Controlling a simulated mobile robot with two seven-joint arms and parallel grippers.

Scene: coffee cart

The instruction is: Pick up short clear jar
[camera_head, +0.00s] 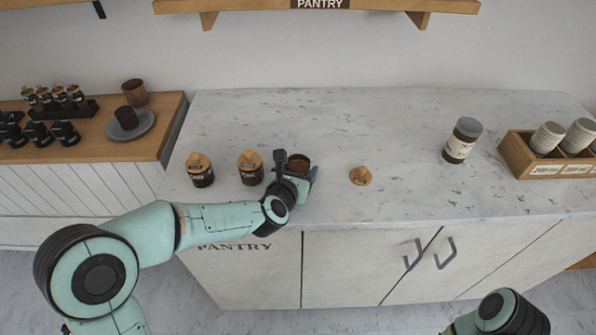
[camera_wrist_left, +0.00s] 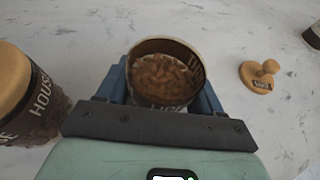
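A short clear jar (camera_head: 299,161) without a lid stands upright on the marble counter, with brown contents. It also shows in the left wrist view (camera_wrist_left: 162,78), where I look down into its open top. My left gripper (camera_head: 300,175) is at this jar, with one blue finger on each side of it (camera_wrist_left: 164,92). I see no clear gap, but the rim hides the inner finger faces, so I cannot tell whether they press on it. My right arm shows only as a link at the bottom right; its gripper is out of view.
Two lidded dark jars stand left of my left gripper, the nearer one (camera_head: 250,168) close to it. A loose wooden lid (camera_head: 360,176) lies to the right. A taller jar (camera_head: 462,141) and a wooden cup crate (camera_head: 515,152) stand further right. The counter (camera_head: 330,115) behind is clear.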

